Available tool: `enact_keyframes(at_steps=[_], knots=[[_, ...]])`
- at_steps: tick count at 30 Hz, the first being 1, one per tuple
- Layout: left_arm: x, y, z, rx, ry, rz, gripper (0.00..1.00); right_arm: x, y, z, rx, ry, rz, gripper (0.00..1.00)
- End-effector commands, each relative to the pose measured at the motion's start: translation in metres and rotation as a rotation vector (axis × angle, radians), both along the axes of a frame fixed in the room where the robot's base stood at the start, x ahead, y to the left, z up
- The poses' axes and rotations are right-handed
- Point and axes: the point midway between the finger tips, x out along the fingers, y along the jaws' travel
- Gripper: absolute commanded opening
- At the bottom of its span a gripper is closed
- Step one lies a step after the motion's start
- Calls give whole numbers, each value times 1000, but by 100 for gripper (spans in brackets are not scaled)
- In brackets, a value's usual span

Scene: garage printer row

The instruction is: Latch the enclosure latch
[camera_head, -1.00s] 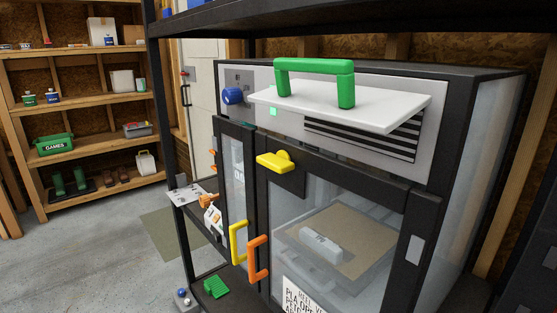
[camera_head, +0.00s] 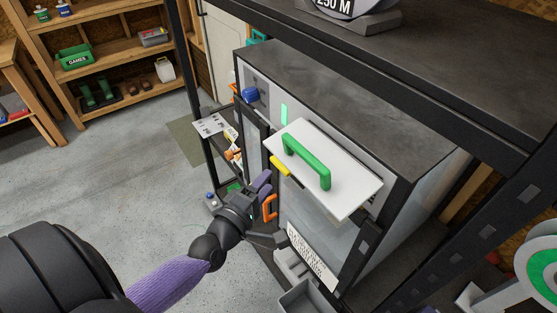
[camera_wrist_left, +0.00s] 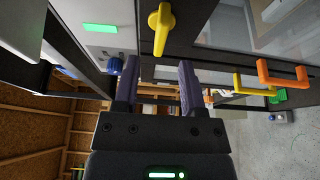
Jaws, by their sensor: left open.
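The yellow enclosure latch (camera_head: 280,166) is on the front of the dark printer enclosure (camera_head: 330,75), just under the raised white flap (camera_head: 345,180) with the green handle (camera_head: 307,162). In the left wrist view the latch (camera_wrist_left: 161,30) lies ahead of the fingertips, its bar pointing toward the gap between them. Its bar runs roughly level across the enclosure front. My left gripper (camera_head: 264,184) is open and empty, with purple fingers, close to the front and apart from the latch. The fingers also show in the left wrist view (camera_wrist_left: 158,72). My right gripper is out of view.
An orange door handle (camera_head: 270,207) is right beside my left gripper; a yellow handle (camera_wrist_left: 255,88) shows near it in the wrist view. A blue knob (camera_head: 250,95) is up left. A dark rack post (camera_head: 187,75) stands left. Open floor (camera_head: 110,180) lies left.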

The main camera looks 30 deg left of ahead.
Motion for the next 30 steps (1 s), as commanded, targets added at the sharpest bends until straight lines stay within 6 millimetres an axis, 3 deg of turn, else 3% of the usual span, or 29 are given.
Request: enact_keyframes(at_steps=[3, 6, 17, 25, 30], knots=[[27, 0, 1, 2, -2, 1, 53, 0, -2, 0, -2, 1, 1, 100], [41, 0, 0, 3, -1, 0, 53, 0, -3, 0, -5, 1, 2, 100], [52, 0, -1, 4, 3, -1, 53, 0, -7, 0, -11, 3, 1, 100], [52, 0, -1, 5, 3, -1, 0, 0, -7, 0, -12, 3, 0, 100], [51, 0, -1, 5, 3, -1, 0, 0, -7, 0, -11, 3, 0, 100]])
